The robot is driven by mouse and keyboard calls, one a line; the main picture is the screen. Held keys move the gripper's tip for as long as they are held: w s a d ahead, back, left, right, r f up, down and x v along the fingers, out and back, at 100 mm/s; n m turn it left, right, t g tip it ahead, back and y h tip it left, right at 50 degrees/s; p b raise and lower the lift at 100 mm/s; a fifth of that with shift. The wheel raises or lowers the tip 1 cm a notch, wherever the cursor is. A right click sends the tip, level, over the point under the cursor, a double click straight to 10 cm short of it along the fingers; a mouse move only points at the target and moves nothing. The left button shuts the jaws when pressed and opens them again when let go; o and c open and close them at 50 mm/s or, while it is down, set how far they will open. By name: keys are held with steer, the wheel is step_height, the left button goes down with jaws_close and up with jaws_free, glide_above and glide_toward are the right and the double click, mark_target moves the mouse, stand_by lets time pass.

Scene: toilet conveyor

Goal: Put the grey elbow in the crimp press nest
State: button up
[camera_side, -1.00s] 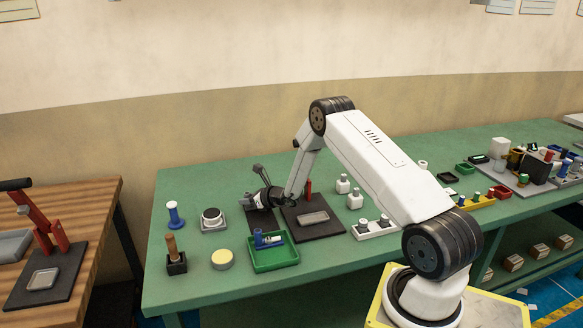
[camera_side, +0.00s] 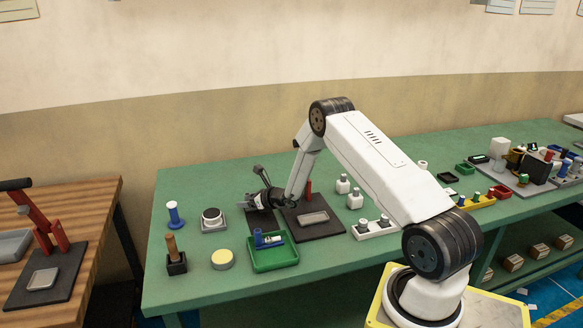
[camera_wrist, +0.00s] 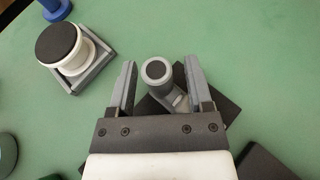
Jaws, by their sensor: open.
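The grey elbow (camera_wrist: 157,72) stands between the fingers of my gripper (camera_wrist: 160,86) in the wrist view, its round open end facing the camera. The fingers are open, with a visible gap on each side of it. A dark plate (camera_wrist: 150,112) lies beneath it. In the side view my gripper (camera_side: 248,204) is low over a dark base plate (camera_side: 262,226) with an upright lever (camera_side: 262,174). The elbow cannot be made out there. I cannot tell whether this fixture is the crimp press, or whether the elbow sits in a nest; my gripper hides that spot.
Right of the gripper is a dark plate with a grey tray-like nest (camera_side: 314,219) and a red post (camera_side: 309,188). A green tray (camera_side: 274,260) with a blue part stands in front. A round black-topped piece (camera_wrist: 62,44) is to the left. A red press (camera_side: 47,230) stands on the wooden table.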

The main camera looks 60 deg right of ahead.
steer(key=shift+r+v, duration=0.2)
steer(key=shift+v, duration=3.6)
steer(key=shift+a, duration=0.1)
